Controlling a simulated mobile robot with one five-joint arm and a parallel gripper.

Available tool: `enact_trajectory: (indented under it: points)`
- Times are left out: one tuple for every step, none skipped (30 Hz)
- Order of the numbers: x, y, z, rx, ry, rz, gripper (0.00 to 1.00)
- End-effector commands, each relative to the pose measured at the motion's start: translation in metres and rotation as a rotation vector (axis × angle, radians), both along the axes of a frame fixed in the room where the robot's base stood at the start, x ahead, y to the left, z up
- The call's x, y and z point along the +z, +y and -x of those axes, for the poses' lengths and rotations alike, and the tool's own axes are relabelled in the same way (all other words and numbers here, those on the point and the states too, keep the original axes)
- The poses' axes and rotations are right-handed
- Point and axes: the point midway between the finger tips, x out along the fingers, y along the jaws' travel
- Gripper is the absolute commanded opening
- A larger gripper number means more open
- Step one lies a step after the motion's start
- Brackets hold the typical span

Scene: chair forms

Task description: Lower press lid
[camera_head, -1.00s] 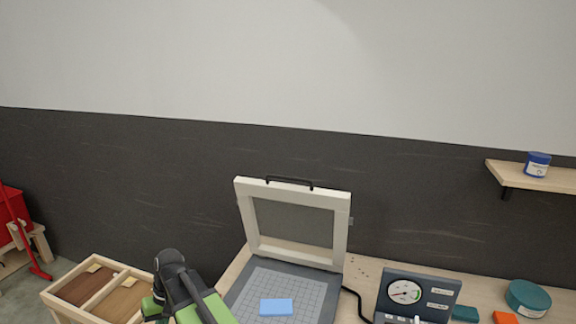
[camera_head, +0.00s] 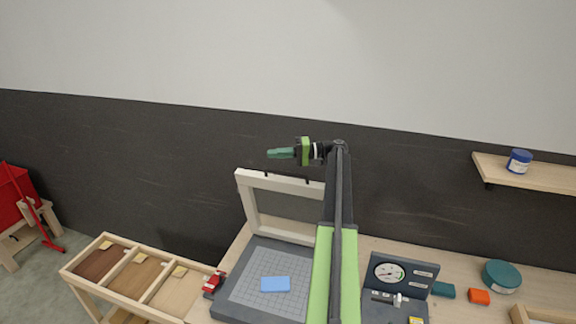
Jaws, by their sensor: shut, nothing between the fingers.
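The press stands on the wooden bench with its cream-framed lid (camera_head: 250,205) raised upright at the back of its grey gridded bed (camera_head: 248,280). A blue block (camera_head: 276,284) lies on the bed. My gripper (camera_head: 271,154) is shut and empty, pointing left, and appears just above the lid's top edge. Only small dark bits of the lid's handle show there. My arm hides the right side of the lid and part of the bed. I cannot tell whether the gripper touches the lid.
A gauge panel (camera_head: 402,274) stands right of the press, with a teal round container (camera_head: 501,276) and an orange block (camera_head: 479,297) beyond. A divided wooden tray (camera_head: 140,272) is at left. A wall shelf (camera_head: 530,173) holds a blue jar (camera_head: 519,161).

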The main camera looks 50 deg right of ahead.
Motion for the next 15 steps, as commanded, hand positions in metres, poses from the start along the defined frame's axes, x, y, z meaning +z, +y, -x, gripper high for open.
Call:
enact_trajectory:
  points:
    - [-0.002, -0.034, 0.033, -0.046, -0.019, 0.038, 0.0]
    - [-0.004, -0.05, 0.05, -0.066, -0.029, 0.062, 0.0]
    - [-0.006, -0.067, 0.07, -0.089, -0.042, 0.088, 0.0]
    - [-0.007, -0.077, 0.082, -0.1, -0.048, 0.104, 0.0]
    - [-0.008, -0.085, 0.092, -0.112, -0.053, 0.118, 0.0]
    - [-0.009, -0.092, 0.101, -0.121, -0.059, 0.132, 0.0]
    - [-0.01, -0.095, 0.107, -0.126, -0.062, 0.14, 0.0]
    - [-0.01, -0.097, 0.109, -0.129, -0.063, 0.144, 0.0]
    - [-0.01, -0.099, 0.111, -0.131, -0.064, 0.147, 0.0]
    - [-0.011, -0.098, 0.111, -0.131, -0.065, 0.148, 0.0]
    - [-0.011, -0.098, 0.111, -0.13, -0.065, 0.148, 0.0]
    - [-0.011, -0.096, 0.109, -0.129, -0.065, 0.148, 0.0]
    - [-0.011, -0.095, 0.107, -0.128, -0.065, 0.148, 0.0]
    - [-0.011, -0.093, 0.105, -0.127, -0.065, 0.148, 0.0]
    - [-0.012, -0.089, 0.102, -0.126, -0.065, 0.147, 0.0]
